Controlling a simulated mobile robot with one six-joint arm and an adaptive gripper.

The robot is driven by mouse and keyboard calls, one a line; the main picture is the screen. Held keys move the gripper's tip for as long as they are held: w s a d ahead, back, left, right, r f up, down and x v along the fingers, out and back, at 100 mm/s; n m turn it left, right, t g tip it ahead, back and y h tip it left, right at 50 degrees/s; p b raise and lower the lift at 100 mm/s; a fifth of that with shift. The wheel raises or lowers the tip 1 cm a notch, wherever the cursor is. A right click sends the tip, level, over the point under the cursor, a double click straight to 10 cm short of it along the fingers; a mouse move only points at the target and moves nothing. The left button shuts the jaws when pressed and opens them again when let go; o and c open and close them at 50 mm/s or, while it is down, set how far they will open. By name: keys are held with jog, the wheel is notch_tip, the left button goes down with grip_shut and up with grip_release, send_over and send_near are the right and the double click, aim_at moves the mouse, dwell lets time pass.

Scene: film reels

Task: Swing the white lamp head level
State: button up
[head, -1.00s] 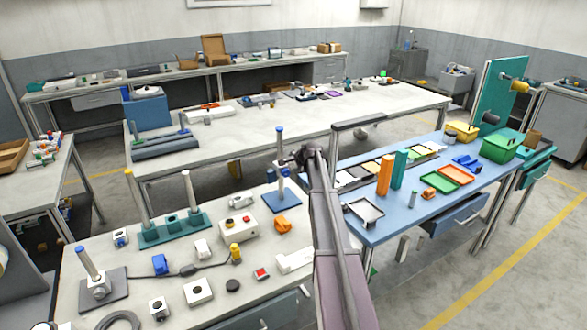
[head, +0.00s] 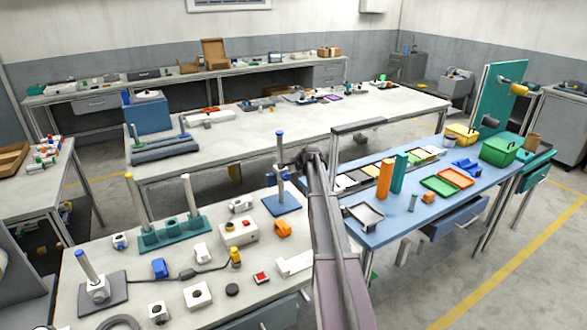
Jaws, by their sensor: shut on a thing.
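My gripper (head: 303,160) is a small dark shape at the far end of my arm, just right of an upright post (head: 280,148) with a blue cap. The post stands on a blue base plate (head: 283,203) at the back right of the near bench. A small bracket (head: 283,172) sits partway up the post, beside my gripper. The white lamp head cannot be made out; my gripper and arm cover the space right of the post. My gripper is shut at that place, but its fingertips and the held part are too small and hidden to see clearly.
The near bench (head: 205,325) holds a teal block with posts (head: 170,232), a white control box (head: 238,230) and an orange part (head: 283,230). A blue table (head: 400,220) with trays and upright orange and teal blocks stands right of my arm.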

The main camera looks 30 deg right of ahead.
jog(key=g+p, duration=0.2)
jog(key=shift+w+r+p, duration=0.15)
jog(key=shift+r+p, duration=0.1)
jog(key=shift+p, duration=0.15)
jog(key=shift+g+p, duration=0.75)
jog(key=shift+g, duration=0.45)
jog(key=shift+f+g, duration=0.2)
jog(key=shift+g, duration=0.3)
jog(key=o, duration=1.2)
jog(key=shift+c, duration=0.2)
jog(key=shift+f+t, duration=0.15)
jog(key=shift+t, duration=0.25)
jog(key=shift+s+f+t+b, duration=0.1)
jog(key=shift+s+t+b, duration=0.15)
jog(key=shift+t+b, duration=0.6)
jog(key=t+b, duration=0.2)
jog(key=b, duration=0.1)
jog(key=shift+t, duration=0.35)
